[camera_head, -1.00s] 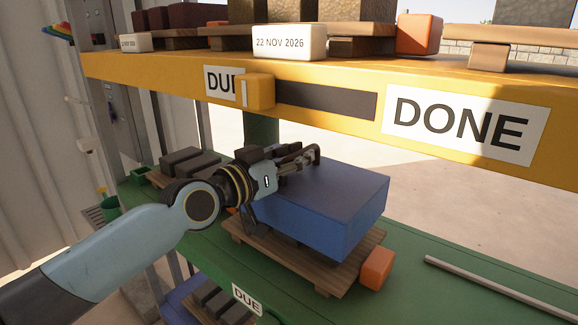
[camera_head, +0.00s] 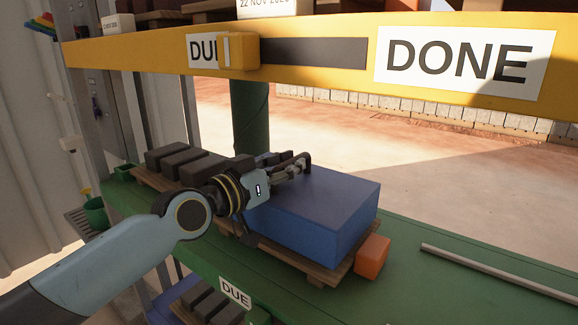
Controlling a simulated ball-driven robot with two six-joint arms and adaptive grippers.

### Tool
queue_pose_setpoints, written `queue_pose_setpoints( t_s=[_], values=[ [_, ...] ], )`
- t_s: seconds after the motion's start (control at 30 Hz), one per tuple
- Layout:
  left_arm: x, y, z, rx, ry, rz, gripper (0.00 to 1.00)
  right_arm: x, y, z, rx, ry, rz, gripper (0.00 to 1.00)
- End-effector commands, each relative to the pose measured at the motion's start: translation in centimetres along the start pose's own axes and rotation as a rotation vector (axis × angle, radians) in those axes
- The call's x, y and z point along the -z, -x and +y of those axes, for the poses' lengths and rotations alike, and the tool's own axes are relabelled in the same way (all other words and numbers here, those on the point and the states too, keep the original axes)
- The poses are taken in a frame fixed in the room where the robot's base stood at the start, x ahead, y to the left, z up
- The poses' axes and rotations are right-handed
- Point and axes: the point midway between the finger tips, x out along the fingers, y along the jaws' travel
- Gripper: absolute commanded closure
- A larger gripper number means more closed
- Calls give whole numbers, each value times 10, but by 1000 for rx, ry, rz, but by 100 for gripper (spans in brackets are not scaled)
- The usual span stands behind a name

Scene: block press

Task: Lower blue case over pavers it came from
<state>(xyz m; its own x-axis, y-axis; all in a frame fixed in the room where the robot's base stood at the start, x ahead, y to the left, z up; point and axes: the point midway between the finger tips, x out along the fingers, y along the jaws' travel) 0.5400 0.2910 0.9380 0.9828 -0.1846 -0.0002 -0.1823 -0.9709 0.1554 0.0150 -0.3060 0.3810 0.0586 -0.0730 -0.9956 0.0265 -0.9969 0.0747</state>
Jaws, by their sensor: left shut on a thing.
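The blue case (camera_head: 318,212) sits low over a wooden pallet (camera_head: 300,265) on the green shelf, right of the middle in the head view. Any pavers under it are hidden by its walls. My left gripper (camera_head: 298,165) is at the case's upper left edge, shut on the case; the exact grip is partly hidden by the gripper itself. Several dark pavers (camera_head: 190,163) lie on another pallet behind and left of the case. My right gripper is not in view.
An orange block (camera_head: 371,257) stands at the pallet's right corner. A pale rod (camera_head: 490,270) lies on the green shelf (camera_head: 410,290) to the right. The yellow beam (camera_head: 320,52) with DUE and DONE signs runs above. More dark pavers (camera_head: 208,303) are on a lower level.

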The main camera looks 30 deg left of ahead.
Motion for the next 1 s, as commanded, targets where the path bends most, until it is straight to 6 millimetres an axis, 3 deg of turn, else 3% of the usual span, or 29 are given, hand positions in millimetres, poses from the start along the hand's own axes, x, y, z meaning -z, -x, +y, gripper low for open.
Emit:
queue_pose_setpoints(
  t_s=[0.8, 0.83, 1.0],
  values=[
    [-5, 0, -1, 0, 0, 3, 100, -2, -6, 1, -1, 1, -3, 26],
    [-5, 0, -1, 0, 0, 3, 81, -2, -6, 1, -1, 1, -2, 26],
    [-5, 0, -1, 0, 0, 2, 59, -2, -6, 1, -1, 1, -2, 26]
  ],
)
